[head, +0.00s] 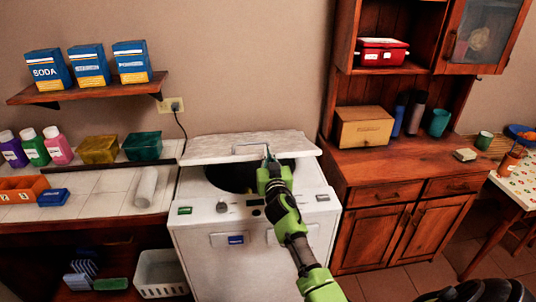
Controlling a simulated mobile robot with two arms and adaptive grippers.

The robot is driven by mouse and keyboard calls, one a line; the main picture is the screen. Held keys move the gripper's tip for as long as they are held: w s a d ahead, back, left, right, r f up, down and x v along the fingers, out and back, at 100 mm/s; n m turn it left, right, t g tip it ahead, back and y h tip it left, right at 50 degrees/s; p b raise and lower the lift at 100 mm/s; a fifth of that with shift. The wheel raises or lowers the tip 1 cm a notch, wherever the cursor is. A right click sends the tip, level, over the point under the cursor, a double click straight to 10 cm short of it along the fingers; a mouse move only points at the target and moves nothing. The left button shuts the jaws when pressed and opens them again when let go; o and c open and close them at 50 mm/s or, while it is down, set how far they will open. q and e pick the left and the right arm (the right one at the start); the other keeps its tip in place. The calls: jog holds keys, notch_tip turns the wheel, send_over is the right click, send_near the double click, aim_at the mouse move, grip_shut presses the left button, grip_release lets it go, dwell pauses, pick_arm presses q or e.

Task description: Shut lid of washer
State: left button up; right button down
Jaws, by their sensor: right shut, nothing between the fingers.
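The white washer (200,245) stands against the wall in the middle of the view. Its white lid (222,148) is hinged at the back and stands partly open, tilted above the dark round drum opening (225,178). My right gripper (268,156) is shut and empty, with its tips at the front edge of the lid, near the lid's handle. I cannot tell whether the tips touch the lid. The wrist hides part of the drum opening and the control panel. My left gripper is not in view.
A tiled counter (105,187) with bottles and boxes adjoins the washer on the left. A wooden cabinet (385,230) stands close on the right. A shelf (90,90) with blue boxes hangs at upper left. A white basket (160,270) sits low at left.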

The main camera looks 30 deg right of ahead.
jog(key=shift+f, duration=0.1)
jog(key=s+f+b, duration=0.1)
jog(key=f+b, duration=0.2)
jog(key=a+f+b, duration=0.1)
jog(key=f+b, duration=0.2)
jog(key=f, duration=0.1)
jog(key=s+f+b, duration=0.1)
jog(key=f+b, duration=0.2)
jog(key=b, duration=0.1)
jog(key=shift+s+a+f, duration=0.15)
jog(key=shift+s+f, duration=0.05)
jog(key=shift+s, duration=0.1)
jog(key=shift+r, duration=0.1)
jog(key=shift+r+p, duration=0.4)
jog(key=shift+p, duration=0.15)
notch_tip(320, 180, up, 4)
jog(key=p, duration=0.3)
jog(key=shift+s+f, duration=0.1)
jog(key=shift+f, duration=0.15)
jog(key=s+a+f+b, duration=0.1)
jog(key=s, duration=0.1)
jog(key=s+a+f+b, duration=0.1)
jog(key=s, duration=0.2)
jog(key=s+a+f+b, duration=0.1)
jog(key=s, duration=0.1)
jog(key=shift+s+a+f, duration=0.2)
jog(key=shift+a+f, duration=0.05)
jog(key=shift+f, duration=0.1)
jog(key=shift+s+a, duration=0.25)
jog(key=shift+s, duration=0.3)
